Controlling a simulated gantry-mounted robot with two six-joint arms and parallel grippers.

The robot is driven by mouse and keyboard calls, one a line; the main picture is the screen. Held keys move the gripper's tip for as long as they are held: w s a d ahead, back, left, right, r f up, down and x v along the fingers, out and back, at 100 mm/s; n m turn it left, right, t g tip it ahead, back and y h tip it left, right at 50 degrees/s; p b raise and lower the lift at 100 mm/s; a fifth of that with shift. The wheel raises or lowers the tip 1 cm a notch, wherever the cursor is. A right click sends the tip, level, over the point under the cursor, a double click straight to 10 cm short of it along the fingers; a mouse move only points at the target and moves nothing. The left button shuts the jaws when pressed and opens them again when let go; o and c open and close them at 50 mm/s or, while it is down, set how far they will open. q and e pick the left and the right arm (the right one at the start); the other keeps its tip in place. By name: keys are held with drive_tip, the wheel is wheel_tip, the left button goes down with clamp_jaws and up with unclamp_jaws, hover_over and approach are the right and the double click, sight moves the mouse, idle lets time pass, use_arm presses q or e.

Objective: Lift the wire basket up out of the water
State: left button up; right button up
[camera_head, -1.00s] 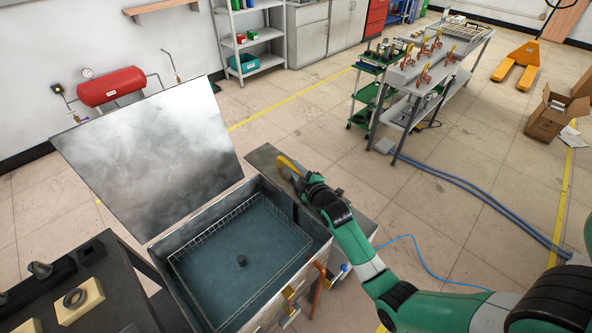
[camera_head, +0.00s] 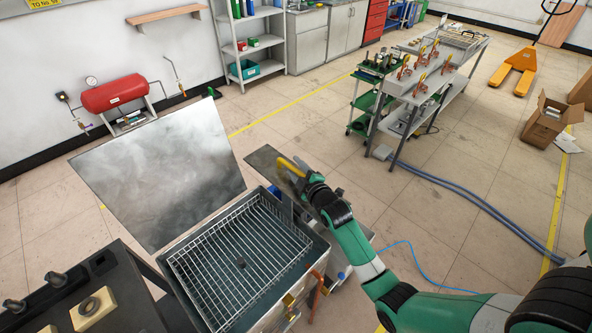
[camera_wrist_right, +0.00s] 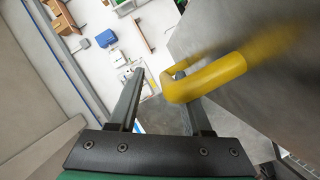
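The wire basket (camera_head: 212,268) sits high in the open metal tank (camera_head: 318,262), with its wire floor and sides plainly visible. A small dark part (camera_head: 242,264) lies on its floor. I see no clear water surface over the wires. My right gripper (camera_head: 296,177) is at a yellow bent handle (camera_head: 287,163) by the tank's back right corner. In the right wrist view the two fingers (camera_wrist_right: 163,98) stand apart. The yellow handle (camera_wrist_right: 215,77) bends by the tip of the right-hand finger; I cannot tell whether they touch. My left gripper is out of view.
The tank's lid (camera_head: 165,175) stands open at the back left. A dark table (camera_head: 125,295) with pale blocks is at the left. A red cylinder (camera_head: 115,90) is by the wall. Open floor (camera_head: 300,115) lies behind the tank.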

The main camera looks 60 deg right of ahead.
drive_tip(key=shift+s+f, duration=0.1)
drive_tip(key=shift+f, duration=0.1)
drive_tip(key=p+v, duration=0.2)
drive_tip(key=v, duration=0.9)
drive_tip(key=shift+s+a+r, duration=0.1)
drive_tip(key=shift+s+a, duration=0.1)
drive_tip(key=shift+s, duration=0.05)
